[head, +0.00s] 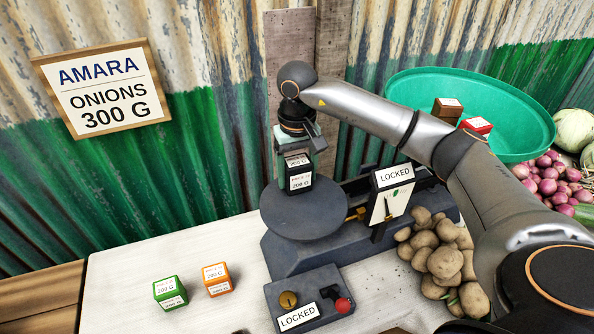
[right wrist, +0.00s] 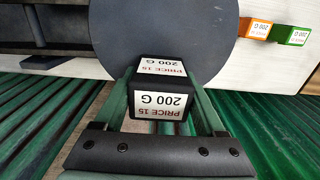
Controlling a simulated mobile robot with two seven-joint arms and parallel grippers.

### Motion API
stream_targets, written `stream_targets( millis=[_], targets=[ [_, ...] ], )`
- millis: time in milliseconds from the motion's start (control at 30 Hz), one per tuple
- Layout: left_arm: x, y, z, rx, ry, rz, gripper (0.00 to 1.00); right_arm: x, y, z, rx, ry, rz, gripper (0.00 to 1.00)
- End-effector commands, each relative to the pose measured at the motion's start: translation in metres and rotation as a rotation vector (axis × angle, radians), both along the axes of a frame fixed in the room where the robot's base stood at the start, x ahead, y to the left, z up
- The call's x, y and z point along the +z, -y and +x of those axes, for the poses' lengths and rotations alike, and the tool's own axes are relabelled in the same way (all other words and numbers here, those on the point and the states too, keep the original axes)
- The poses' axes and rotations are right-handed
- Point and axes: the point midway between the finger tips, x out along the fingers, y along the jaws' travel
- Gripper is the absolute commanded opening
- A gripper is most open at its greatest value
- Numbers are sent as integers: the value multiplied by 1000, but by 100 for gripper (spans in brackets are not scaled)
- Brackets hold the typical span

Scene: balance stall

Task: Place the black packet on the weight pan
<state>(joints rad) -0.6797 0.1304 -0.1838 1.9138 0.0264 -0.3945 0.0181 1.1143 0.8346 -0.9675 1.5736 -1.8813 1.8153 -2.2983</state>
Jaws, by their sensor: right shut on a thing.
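My right gripper (head: 300,145) is shut on the black packet (head: 298,172), which has white 200 G labels. The right wrist view shows the packet (right wrist: 160,72) between the two green fingers. The packet is upright over the wall-side part of the round dark grey weight pan (head: 305,220). In the right wrist view it overlaps the edge of the pan (right wrist: 165,25). I cannot tell whether its base touches the pan. My left gripper is not in view.
Green (head: 170,293) and orange (head: 216,280) packets stand on the white table. A control box (head: 310,298) and an upright plate (head: 390,195) read LOCKED. Potatoes (head: 440,255) lie to the right. A green basin (head: 455,90) holds brown and red packets.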

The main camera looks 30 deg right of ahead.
Motion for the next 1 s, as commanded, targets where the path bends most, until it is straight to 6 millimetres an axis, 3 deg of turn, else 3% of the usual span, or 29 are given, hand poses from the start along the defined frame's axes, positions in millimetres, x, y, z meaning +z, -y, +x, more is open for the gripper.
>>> stream_targets(
  millis=[267, 300, 533, 833, 1000],
  targets=[
    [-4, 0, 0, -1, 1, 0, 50, -3, 0, 0, 0, 1, 1, 4],
    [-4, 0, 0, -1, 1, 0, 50, -4, 0, 0, 0, 0, 1, 73],
    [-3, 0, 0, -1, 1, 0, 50, -3, 0, 0, 0, 0, 0, 99],
    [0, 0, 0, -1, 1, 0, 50, 1, 0, 0, -1, 0, 1, 100],
    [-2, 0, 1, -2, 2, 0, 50, 21, 0, 1, -1, 5, 1, 100]
  ],
)
